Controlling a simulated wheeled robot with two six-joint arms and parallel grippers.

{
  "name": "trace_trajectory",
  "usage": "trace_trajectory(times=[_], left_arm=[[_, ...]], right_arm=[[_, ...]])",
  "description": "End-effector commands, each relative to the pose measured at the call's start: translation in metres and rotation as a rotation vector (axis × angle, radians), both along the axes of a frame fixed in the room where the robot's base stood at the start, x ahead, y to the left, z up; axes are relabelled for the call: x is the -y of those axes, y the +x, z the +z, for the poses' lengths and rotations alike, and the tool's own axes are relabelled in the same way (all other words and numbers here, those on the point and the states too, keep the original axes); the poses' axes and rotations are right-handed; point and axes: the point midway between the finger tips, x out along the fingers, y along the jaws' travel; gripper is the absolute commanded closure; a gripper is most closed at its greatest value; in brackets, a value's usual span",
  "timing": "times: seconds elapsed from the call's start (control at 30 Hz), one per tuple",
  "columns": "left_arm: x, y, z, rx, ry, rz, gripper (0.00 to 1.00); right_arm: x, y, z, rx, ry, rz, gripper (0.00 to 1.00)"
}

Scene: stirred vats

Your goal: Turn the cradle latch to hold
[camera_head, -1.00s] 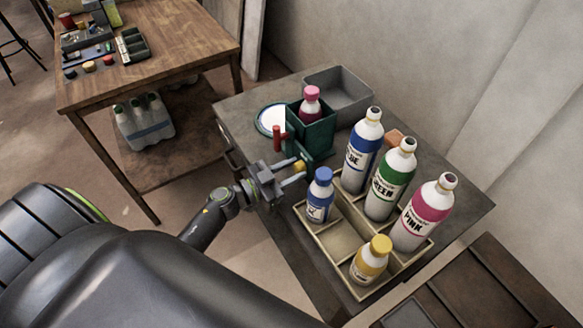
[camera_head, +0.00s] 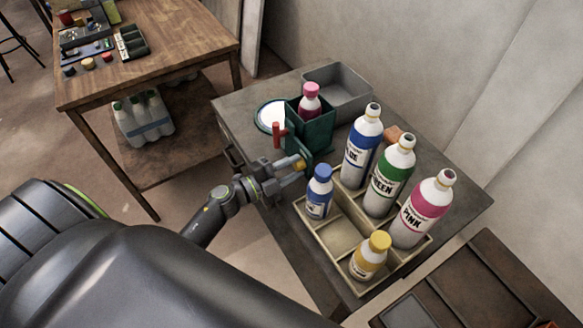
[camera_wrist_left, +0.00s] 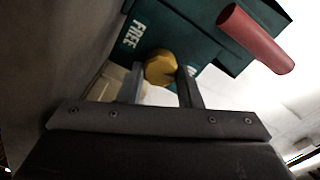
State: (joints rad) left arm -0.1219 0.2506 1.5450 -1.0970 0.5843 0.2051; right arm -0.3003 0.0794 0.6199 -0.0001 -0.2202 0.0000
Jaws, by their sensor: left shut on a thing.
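The dark green cradle (camera_head: 318,136) stands on the grey bench and holds a small bottle with a pink cap (camera_head: 311,100). The yellow latch knob (camera_head: 299,164) is on the cradle's near side; it also shows in the left wrist view (camera_wrist_left: 160,68). My left gripper (camera_head: 301,168) is shut on this knob, one finger on each side. The word FREE shows on the green plate (camera_wrist_left: 150,32) left of the knob; another label to its right is mostly hidden by a finger. A red handle (camera_head: 278,135) sticks out from the cradle. My right gripper is out of view.
A grey bin (camera_head: 343,91) and white round dish (camera_head: 270,115) stand behind. A wooden table (camera_head: 165,60) is at left.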

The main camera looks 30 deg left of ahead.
Motion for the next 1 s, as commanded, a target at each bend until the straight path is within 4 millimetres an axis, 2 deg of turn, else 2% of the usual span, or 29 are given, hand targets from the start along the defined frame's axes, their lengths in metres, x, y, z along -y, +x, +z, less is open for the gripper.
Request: trace_trajectory(times=[0.4,0.97,1.0], left_arm=[[0.0001,-0.001,-0.002,0.096,0.167,-0.001,0.91],[0.0,-0.001,-0.0021,0.111,0.194,-0.001,0.91],[0.0,-0.001,-0.0021,0.111,0.194,-0.001,0.65]], right_arm=[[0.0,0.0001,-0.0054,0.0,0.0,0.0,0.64],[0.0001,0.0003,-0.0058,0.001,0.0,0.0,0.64],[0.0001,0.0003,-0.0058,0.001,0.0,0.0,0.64]])
